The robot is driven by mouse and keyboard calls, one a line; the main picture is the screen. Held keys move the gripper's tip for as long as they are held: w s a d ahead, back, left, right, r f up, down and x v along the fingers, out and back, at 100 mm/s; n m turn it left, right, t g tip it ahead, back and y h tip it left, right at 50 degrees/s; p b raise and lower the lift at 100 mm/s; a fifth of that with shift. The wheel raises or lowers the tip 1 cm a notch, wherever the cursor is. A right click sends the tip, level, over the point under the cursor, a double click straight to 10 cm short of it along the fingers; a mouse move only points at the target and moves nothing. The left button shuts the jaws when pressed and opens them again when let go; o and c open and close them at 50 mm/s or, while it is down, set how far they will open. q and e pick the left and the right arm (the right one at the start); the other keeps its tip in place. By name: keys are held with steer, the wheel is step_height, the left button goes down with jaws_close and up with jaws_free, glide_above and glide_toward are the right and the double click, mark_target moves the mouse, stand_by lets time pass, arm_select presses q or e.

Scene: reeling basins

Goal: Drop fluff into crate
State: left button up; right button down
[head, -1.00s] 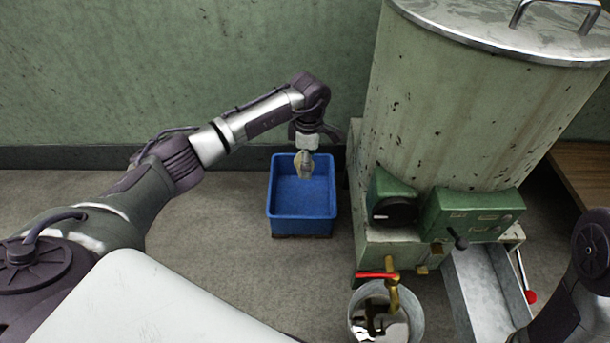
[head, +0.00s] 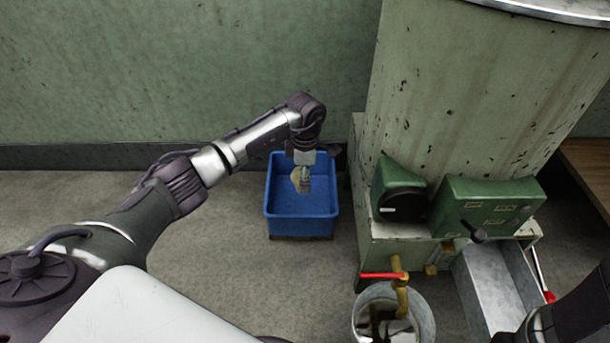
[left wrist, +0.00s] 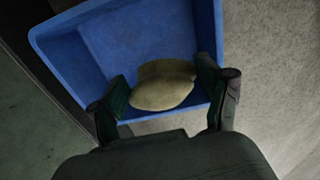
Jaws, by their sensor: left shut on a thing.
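The fluff is a pale tan lump (head: 301,181) held beneath my left gripper (head: 301,170). In the left wrist view the fluff (left wrist: 163,86) sits between the two fingers of my left gripper (left wrist: 170,92), which is shut on it. The blue crate (head: 301,226) stands on the floor, and it also shows in the left wrist view (left wrist: 110,45). The fluff and gripper are over the crate's opening, toward its back part. The exact height above the crate floor is hard to tell. My right gripper is out of view; only part of that arm shows at the lower right.
A large green metal vat (head: 470,100) with a control box (head: 488,208) stands just right of the crate. A metal bucket (head: 420,310) sits under a brass tap (head: 398,282). A grey metal trough (head: 495,285) is at the right. Floor left of the crate is clear.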

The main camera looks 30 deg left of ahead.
arm_select(q)
steer(key=o, duration=0.9)
step_height(320, 180, up, 12)
steer(key=shift+s+f, duration=0.1)
stand_by(0.8)
